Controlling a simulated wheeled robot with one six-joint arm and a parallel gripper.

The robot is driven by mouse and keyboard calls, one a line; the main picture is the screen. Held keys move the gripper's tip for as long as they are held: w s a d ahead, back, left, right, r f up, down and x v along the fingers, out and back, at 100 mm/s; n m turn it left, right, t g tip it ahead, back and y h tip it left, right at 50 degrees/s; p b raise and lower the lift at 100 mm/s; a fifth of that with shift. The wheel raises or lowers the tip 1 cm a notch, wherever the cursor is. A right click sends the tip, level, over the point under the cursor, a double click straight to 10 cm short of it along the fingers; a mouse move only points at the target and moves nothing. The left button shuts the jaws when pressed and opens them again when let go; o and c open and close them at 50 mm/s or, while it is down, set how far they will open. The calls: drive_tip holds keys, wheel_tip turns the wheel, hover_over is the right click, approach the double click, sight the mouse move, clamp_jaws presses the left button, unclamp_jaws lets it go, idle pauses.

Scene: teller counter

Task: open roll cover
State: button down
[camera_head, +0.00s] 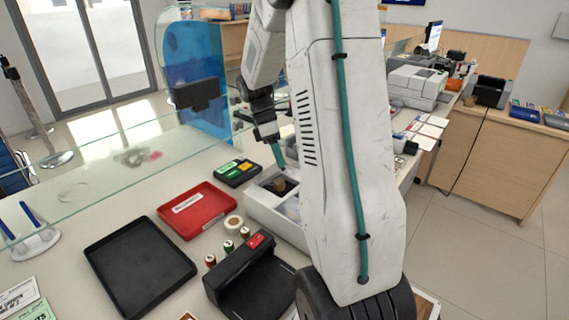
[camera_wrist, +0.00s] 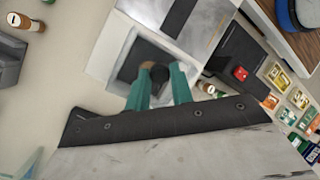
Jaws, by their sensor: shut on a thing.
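A white box (camera_head: 262,207) stands on the counter, partly hidden behind my arm in the head view. A dark square panel, which looks like the roll cover (camera_head: 268,184), is set in its top; it also shows in the wrist view (camera_wrist: 132,59). A small brown and dark knob (camera_wrist: 158,73) stands at the panel and shows in the head view as a brown stub (camera_head: 279,184). My gripper (camera_wrist: 161,76), with teal fingers, reaches down over the panel and is shut on the knob. The exact contact is too small to make out.
A red tray (camera_head: 196,209), a black tray (camera_head: 138,270) and a black device (camera_head: 250,278) lie left of and in front of the box. Small rolls (camera_head: 228,246) stand between them. A glass screen (camera_head: 120,160) runs along the counter behind.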

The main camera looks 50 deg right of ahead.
sight(270, 170)
drive_tip(key=w+g, duration=0.1)
drive_tip(key=w+r+g, duration=0.1)
drive_tip(key=w+g, duration=0.1)
drive_tip(key=shift+w+r, duration=0.1)
drive_tip(key=shift+w, duration=0.2)
drive_tip(key=shift+w+r, duration=0.15)
drive_tip(key=shift+w, duration=0.2)
drive_tip(key=w+f, duration=0.5)
drive_tip(key=w, duration=0.5)
drive_tip(key=shift+f, duration=0.2)
